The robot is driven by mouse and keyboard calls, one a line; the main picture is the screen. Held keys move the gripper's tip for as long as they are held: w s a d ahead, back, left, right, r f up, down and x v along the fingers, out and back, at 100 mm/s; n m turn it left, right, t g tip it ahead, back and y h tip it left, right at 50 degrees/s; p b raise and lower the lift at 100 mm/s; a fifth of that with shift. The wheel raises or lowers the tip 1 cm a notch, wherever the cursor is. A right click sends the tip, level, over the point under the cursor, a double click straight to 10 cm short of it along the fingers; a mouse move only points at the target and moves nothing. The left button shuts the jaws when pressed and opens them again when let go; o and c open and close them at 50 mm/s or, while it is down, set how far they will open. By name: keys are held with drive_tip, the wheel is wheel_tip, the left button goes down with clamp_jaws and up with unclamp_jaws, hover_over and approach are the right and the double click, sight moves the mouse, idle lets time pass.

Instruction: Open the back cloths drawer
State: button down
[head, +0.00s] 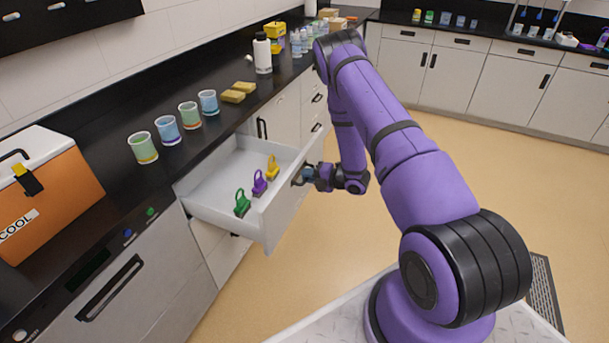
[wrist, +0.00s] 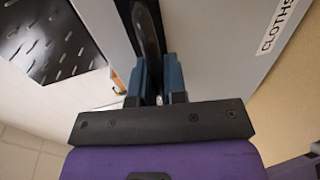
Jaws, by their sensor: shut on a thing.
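The cloths drawer (head: 287,212) stands pulled well out from under the dark counter in the head view. Its white front (wrist: 215,45) carries a label reading "CLOTHS" (wrist: 279,25) in the wrist view. Inside lie a green clip-like item (head: 242,204), a purple one (head: 259,183) and a yellow one (head: 272,167). My gripper (head: 304,175) is at the drawer front. In the wrist view my gripper (wrist: 158,85) has its two blue fingers shut on the dark drawer handle (wrist: 150,35). The fingers hide part of the handle.
Several cups, such as a green one (head: 143,147), stand on the counter (head: 110,180) above the drawer, with yellow sponges (head: 238,92) and a white bottle (head: 262,54) farther back. An orange cooler (head: 45,190) stands at left. The floor (head: 480,150) right of my arm is clear.

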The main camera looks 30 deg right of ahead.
drive_tip(key=c, duration=1.2)
unclamp_jaws()
drive_tip(key=v, duration=1.1)
